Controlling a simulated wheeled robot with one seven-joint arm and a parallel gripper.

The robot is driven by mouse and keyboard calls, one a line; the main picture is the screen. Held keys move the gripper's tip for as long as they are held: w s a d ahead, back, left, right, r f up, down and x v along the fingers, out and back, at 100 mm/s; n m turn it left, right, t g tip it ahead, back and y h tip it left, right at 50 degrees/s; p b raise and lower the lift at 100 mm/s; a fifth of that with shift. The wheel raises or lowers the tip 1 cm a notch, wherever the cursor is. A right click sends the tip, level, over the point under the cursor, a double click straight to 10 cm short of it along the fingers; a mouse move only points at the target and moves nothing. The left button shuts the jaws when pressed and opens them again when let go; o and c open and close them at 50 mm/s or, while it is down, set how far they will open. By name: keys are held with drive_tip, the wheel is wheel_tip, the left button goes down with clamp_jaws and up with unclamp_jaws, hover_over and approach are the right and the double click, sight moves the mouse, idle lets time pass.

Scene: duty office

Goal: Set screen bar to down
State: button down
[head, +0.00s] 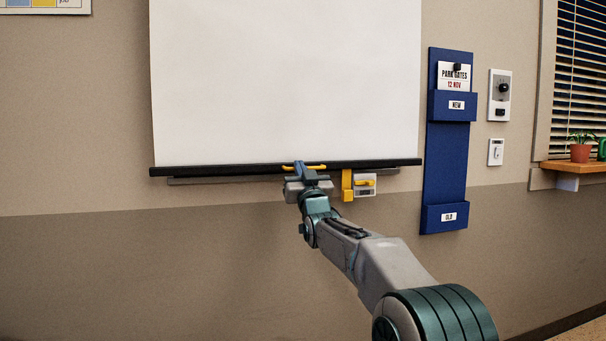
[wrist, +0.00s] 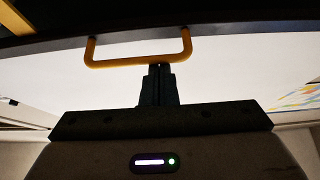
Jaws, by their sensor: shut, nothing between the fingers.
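The white screen (head: 285,80) hangs down the wall, with a black screen bar (head: 215,170) along its bottom edge. A yellow U-shaped handle (head: 317,167) is on the bar; it also shows in the wrist view (wrist: 115,63). My gripper (head: 299,168) is at the handle, partly hiding it and the bar in the head view. In the wrist view, its fingers (wrist: 158,72) are together, with their tips at the right part of the handle's crosspiece. Nothing shows between them. I cannot tell whether they touch the handle.
A yellow bracket (head: 347,186) and a small pale fitting with a yellow catch (head: 365,185) sit just below the bar, right of my gripper. A blue wall rack (head: 447,150), a dial panel (head: 500,95) and a switch (head: 495,152) are farther right. The wall below left is clear.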

wheel_tip(320, 180, up, 4)
drive_tip(key=p, duration=0.2)
drive_tip(key=v, duration=1.1)
drive_tip(key=s+d+r+m+g+h+p, duration=0.1)
drive_tip(key=s+d+g+h+p, duration=0.2)
drive_tip(key=s+d+g+p, duration=0.5)
drive_tip(key=s+d+m+g+h+p, duration=0.1)
drive_tip(key=s+d+g+h+p, duration=0.3)
drive_tip(key=p, duration=0.7)
drive_tip(key=s+d+m+g+p, duration=0.1)
drive_tip(key=s+d+g+p, duration=0.2)
drive_tip(key=s+g+p, duration=0.4)
drive_tip(key=s+f+p, duration=0.1)
drive_tip(key=s+p, duration=0.6)
drive_tip(key=s, duration=1.3)
drive_tip(key=shift+d+m+g+p, duration=0.3)
drive_tip(key=shift+g+p, duration=0.05)
drive_tip(key=shift+g, duration=0.05)
